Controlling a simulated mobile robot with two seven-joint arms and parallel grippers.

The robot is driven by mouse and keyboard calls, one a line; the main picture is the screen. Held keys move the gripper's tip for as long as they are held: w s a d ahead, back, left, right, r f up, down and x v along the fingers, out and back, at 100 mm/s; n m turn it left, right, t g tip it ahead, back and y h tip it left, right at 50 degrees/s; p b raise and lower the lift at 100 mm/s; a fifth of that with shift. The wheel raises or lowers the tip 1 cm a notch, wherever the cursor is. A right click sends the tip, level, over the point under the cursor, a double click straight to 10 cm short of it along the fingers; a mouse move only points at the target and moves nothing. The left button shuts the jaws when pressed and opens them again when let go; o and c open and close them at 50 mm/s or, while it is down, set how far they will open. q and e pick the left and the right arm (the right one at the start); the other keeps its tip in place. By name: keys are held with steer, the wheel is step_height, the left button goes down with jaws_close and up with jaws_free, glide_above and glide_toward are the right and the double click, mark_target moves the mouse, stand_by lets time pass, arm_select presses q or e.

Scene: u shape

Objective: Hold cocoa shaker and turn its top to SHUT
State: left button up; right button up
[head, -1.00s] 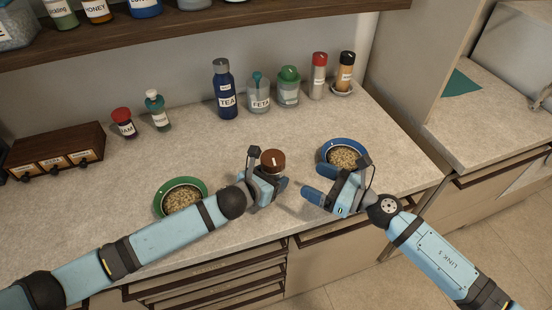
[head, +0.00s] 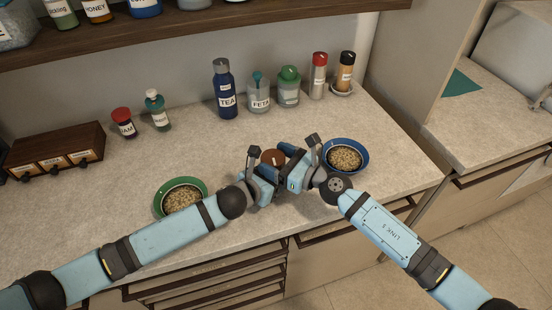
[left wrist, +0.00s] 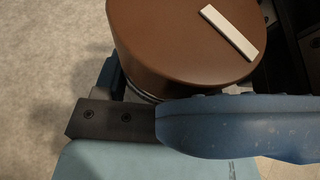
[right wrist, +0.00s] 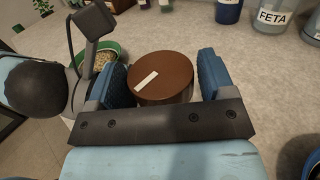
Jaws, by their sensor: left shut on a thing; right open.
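The cocoa shaker's brown round top (head: 273,157) shows in the head view between my two grippers, with its body mostly hidden. A white bar mark lies across the top in the left wrist view (left wrist: 185,40) and in the right wrist view (right wrist: 160,78). My left gripper (head: 267,178) is shut on the shaker below its top. My right gripper (head: 288,158) is open, its blue fingers on either side of the brown top. In the right wrist view a gap shows at the right finger; contact on the left side I cannot tell.
A green bowl (head: 163,208) and a blue bowl (head: 364,163) of grain flank the grippers. A TEA bottle (head: 225,85), FETA jar (head: 259,94) and other shakers stand along the wall. A small wooden drawer box (head: 52,142) is at left.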

steer(key=c, duration=0.6)
steer(key=shift+c, duration=0.2)
steer(key=shift+f+n+g, duration=0.1)
steer(key=shift+n+g, duration=0.2)
steer(key=shift+g, duration=0.1)
steer(key=shift+g+y, duration=0.4)
steer(key=n+g, duration=0.1)
steer(key=g, duration=0.1)
steer(key=n+g+y, duration=0.1)
steer(key=n+g, duration=0.1)
steer(key=n+g+y, duration=0.1)
steer(key=n+g, duration=0.1)
steer(key=g, duration=0.1)
steer(key=shift+w, duration=0.25)
steer(key=n+g, duration=0.2)
steer(key=g, duration=0.1)
steer(key=n+g, duration=0.2)
steer(key=g, duration=0.1)
steer(key=shift+w+n+g+h, duration=0.1)
steer(key=shift+n+g+h, duration=0.2)
steer(key=shift+g, duration=0.3)
